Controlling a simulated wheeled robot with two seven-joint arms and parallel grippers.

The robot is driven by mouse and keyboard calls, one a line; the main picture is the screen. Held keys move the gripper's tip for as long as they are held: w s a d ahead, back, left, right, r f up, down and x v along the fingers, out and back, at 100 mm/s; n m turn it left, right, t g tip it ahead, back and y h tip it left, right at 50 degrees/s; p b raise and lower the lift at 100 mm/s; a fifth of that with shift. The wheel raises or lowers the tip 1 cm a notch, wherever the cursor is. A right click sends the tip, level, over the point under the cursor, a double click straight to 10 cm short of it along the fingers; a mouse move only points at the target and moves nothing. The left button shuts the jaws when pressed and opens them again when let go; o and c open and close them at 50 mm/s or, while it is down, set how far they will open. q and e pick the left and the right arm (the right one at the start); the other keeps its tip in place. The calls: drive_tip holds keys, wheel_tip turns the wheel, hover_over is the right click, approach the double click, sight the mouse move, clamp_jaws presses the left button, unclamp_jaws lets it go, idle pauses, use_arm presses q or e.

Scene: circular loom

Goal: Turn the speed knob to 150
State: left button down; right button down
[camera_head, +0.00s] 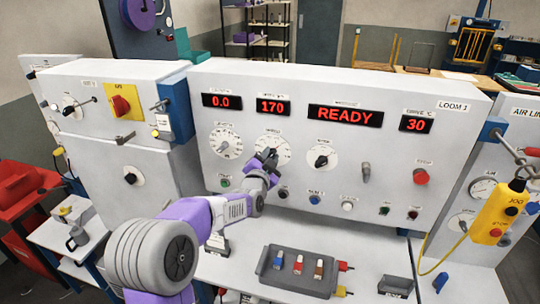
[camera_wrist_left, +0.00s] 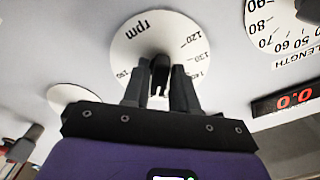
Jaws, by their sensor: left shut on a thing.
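The speed dial (camera_head: 285,147) is a round white scale on the grey loom panel, below a red display (camera_head: 271,107) reading 170. My left gripper (camera_head: 267,158) reaches the dial from below and hides part of it. In the left wrist view the dial (camera_wrist_left: 138,47) carries the word rpm and numbers such as 120 and 130. The dark speed knob (camera_wrist_left: 159,70) stands at its centre between the two fingers of my left gripper (camera_wrist_left: 160,82), which are shut on it. The fingers hide the lower part of the scale. My right gripper is not in view.
A length dial (camera_head: 226,141) is left of the speed dial, and a black mode knob (camera_head: 321,157) is right of it. Other displays read 0.0, READY (camera_head: 345,115) and 30. Several buttons line the panel's lower part. A grey tray (camera_head: 300,282) sits on the bench below.

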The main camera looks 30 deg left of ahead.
use_arm(q)
drive_tip(key=shift+m, duration=0.5)
drive_tip(key=c, duration=1.1)
unclamp_jaws()
drive_tip(key=shift+s, duration=0.15)
drive_tip(key=shift+b+v, duration=0.55)
drive_tip(key=shift+v, duration=2.85)
